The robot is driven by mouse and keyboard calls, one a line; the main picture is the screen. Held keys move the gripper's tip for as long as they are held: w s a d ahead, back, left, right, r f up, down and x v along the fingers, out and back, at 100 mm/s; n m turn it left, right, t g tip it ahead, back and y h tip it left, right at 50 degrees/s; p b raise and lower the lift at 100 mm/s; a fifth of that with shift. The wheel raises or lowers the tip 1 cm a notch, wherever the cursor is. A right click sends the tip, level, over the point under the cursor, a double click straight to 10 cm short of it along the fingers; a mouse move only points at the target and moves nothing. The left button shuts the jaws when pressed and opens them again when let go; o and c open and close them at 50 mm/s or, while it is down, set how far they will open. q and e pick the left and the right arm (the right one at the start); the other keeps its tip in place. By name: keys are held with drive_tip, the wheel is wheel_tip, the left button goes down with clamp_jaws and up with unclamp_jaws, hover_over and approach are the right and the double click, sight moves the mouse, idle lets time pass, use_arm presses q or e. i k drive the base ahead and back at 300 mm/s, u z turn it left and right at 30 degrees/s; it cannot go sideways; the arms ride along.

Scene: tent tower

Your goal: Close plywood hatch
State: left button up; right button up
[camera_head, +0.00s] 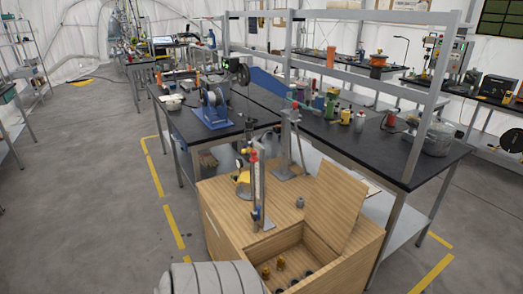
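A plywood box (228,222) stands at the bottom centre in the head view. Its plywood hatch (335,210) is open, with the lid standing tilted up at the right rear of the opening. The open compartment (318,248) shows in front of the lid. Inside are several small items, some with orange-yellow tops (280,263) and some dark. The front of the compartment is cut off by the picture's edge. Neither of my grippers is in view.
An upright fixture (258,190) with red and blue parts stands on the box left of the opening. A small grey piece (300,202) lies near the lid. A black-topped workbench (350,140) stands behind, full of tools. Open floor (90,200) lies left.

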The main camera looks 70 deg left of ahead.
sight(337, 198)
drive_tip(key=u, duration=0.6)
drive_tip(key=i, duration=3.65)
drive_tip(key=u, duration=3.85)
